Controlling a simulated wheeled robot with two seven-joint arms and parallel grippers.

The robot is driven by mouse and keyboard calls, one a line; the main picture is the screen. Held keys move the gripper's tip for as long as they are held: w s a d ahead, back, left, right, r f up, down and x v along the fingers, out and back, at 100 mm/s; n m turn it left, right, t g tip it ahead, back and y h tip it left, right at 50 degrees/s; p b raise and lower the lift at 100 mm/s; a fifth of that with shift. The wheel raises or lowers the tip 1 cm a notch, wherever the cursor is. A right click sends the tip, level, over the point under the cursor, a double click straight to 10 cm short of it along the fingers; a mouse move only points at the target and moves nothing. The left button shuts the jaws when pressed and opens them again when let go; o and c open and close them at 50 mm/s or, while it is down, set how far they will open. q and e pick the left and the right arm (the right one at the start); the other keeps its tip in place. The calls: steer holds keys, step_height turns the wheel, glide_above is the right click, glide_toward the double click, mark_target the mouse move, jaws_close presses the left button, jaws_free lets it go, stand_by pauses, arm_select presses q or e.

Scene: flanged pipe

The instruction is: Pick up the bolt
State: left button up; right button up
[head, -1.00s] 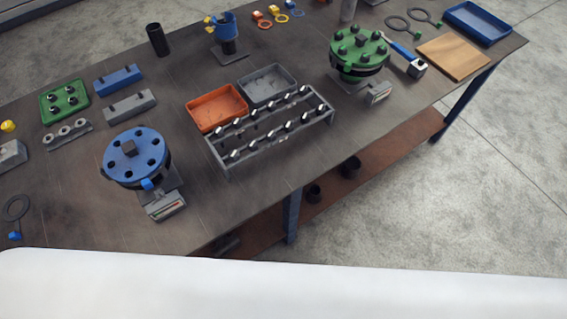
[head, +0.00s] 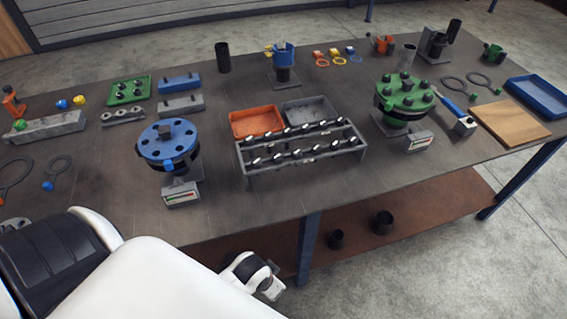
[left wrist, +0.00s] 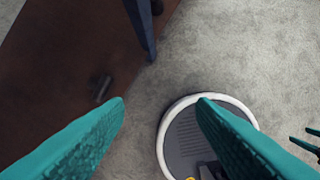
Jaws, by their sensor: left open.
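Several dark bolts with bright ends (head: 296,153) lie in two rows in a grey rack (head: 241,168) at the middle of the table in the head view. Several dark bolts also stand on the green tray (head: 145,98) at the back left. My left gripper (left wrist: 161,102) shows in the left wrist view as two teal fingers, open with nothing between them. It points down at the floor and lower shelf, away from the bolts. In the head view its arm is low at the front and the fingers are hidden.
A blue flanged pipe (head: 166,145) stands left of the rack and a green one (head: 404,98) right of it. Orange (head: 256,122) and grey (head: 309,110) bins sit behind the rack. The table's front edge lies between my arm and the rack.

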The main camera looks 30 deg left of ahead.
arm_select(q)
steer(key=w+d+r+h, duration=0.1)
steer(key=w+r, duration=0.2)
steer(key=r, duration=0.3)
steer(key=w+d+r, duration=0.2)
steer(key=w+r, duration=0.1)
steer(key=r, duration=0.4)
step_height(320, 180, up, 20)
steer(key=n+g+y, duration=0.1)
steer(key=n+g, duration=0.2)
steer(key=n, duration=0.2)
glide_above(277, 156)
step_height(277, 156, down, 6)
steer(key=shift+f+p, duration=0.1)
steer(key=shift+p, duration=0.35)
steer(key=shift+f+p, duration=0.75)
steer(key=shift+f, duration=1.95)
jaws_close()
